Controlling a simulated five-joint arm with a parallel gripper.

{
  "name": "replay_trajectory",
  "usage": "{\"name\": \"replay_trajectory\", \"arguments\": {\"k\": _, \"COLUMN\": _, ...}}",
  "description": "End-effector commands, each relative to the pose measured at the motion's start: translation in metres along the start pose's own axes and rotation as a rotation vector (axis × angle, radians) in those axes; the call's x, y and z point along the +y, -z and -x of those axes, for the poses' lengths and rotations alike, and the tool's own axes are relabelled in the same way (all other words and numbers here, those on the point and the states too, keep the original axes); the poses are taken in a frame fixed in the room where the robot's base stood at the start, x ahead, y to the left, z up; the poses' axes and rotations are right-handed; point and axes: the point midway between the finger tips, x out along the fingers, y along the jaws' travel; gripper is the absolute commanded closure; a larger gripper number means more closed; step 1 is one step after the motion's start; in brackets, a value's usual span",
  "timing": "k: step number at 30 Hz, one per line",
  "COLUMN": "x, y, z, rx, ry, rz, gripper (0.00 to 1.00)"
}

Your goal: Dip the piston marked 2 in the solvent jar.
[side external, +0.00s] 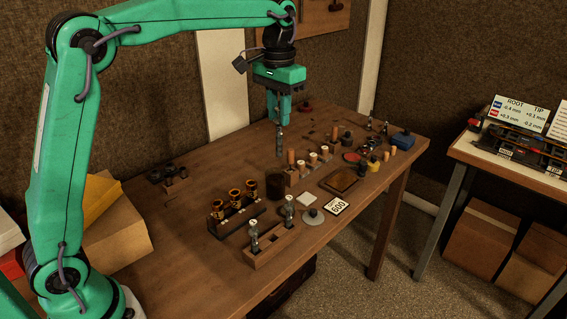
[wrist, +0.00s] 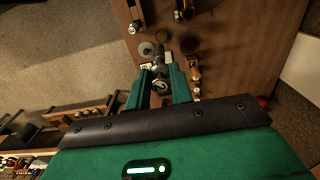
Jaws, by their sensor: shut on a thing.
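My gripper (side external: 279,118) is shut on a grey metal piston (side external: 279,140), which hangs upright in the air above the bench. In the wrist view the piston's round top (wrist: 160,86) shows between the two fingers; I cannot read its mark for sure. The dark solvent jar (side external: 276,185) stands open on the bench below the piston, apart from it. A wooden piston rack (side external: 266,258) at the front holds two other grey pistons (side external: 253,238) (side external: 288,207), with a gap between them.
A block with several brass-rimmed casings (side external: 235,211) stands left of the jar. A cork-topped rack (side external: 300,179) stands close right of it. A grey knobbed disc (side external: 312,217), a numbered card (side external: 338,206) and a brown tray (side external: 341,181) lie to the right. The bench's left part (side external: 180,225) is fairly clear.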

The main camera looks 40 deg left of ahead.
Motion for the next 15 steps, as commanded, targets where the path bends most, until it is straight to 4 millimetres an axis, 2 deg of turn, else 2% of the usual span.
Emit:
{"name": "replay_trajectory", "arguments": {"k": 1, "x": -0.01, "y": 0.01, "z": -0.001, "rx": 0.0, "ry": 0.0, "rz": 0.004, "gripper": 1.0}}
{"name": "replay_trajectory", "arguments": {"k": 6, "x": -0.034, "y": 0.031, "z": -0.003, "rx": 0.0, "ry": 0.0, "rz": 0.003, "gripper": 1.0}}
{"name": "replay_trajectory", "arguments": {"k": 15, "x": -0.062, "y": 0.051, "z": -0.006, "rx": 0.0, "ry": 0.0, "rz": 0.001, "gripper": 1.0}}
